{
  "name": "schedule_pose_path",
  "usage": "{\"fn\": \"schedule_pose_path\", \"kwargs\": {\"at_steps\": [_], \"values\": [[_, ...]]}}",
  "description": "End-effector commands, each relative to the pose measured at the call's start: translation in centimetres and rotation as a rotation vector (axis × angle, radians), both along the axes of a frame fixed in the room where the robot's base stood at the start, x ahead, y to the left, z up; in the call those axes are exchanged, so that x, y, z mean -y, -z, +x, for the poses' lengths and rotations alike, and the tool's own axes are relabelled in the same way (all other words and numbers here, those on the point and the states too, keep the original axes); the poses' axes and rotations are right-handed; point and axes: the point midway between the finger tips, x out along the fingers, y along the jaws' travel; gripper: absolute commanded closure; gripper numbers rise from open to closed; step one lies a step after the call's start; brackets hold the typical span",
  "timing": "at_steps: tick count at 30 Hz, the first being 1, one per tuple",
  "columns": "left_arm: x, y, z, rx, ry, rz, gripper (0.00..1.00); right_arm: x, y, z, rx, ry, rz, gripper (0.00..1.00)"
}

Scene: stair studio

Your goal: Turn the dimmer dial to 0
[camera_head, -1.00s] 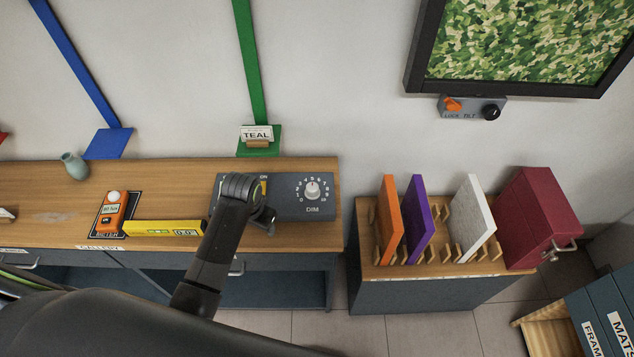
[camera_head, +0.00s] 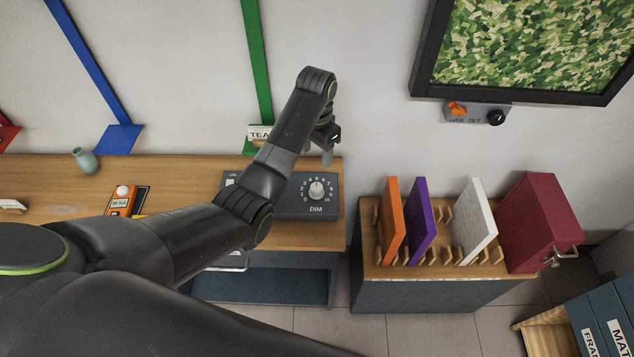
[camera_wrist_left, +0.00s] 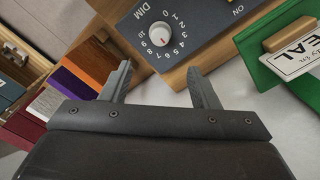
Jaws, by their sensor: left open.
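The dimmer dial (camera_head: 316,189) is a pale round knob on a dark grey box (camera_head: 296,208) marked DIM, ringed by numbers from 0 to 10. The box sits at the right end of the wooden bench. Its pointer is too small to read surely. My left gripper (camera_head: 327,152) is above and behind the dial, apart from it. In the left wrist view the jaws (camera_wrist_left: 159,78) are open and empty, and the dial (camera_wrist_left: 160,34) lies beyond them, roughly between the fingertips. My left arm hides part of the box in the head view. My right gripper is not seen.
A green panel with a TEAL sign (camera_head: 258,133) stands behind the box by the wall. A rack (camera_head: 430,272) with upright orange, purple and white panels stands to the right. A teal vase (camera_head: 86,162) and an orange meter (camera_head: 121,200) are on the bench (camera_head: 50,178).

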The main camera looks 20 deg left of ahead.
Motion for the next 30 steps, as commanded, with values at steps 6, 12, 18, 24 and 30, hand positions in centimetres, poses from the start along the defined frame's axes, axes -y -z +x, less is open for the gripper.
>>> {"fn": "schedule_pose_path", "kwargs": {"at_steps": [6,12,18,24,30], "values": [[0.0,4.6,-0.1,-0.005,0.000,0.001,0.45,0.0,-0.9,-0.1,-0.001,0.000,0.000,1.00],[0.0,8.3,-0.1,-0.003,0.000,0.001,0.45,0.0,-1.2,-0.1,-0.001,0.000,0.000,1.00],[0.0,11.4,-0.1,-0.002,0.000,0.001,0.45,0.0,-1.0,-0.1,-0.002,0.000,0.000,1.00],[0.0,13.5,0.0,0.000,0.000,0.001,0.45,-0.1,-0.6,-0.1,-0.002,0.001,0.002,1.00],[0.0,14.2,0.0,0.002,0.000,0.000,0.45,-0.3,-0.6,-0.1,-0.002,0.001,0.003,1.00]]}}
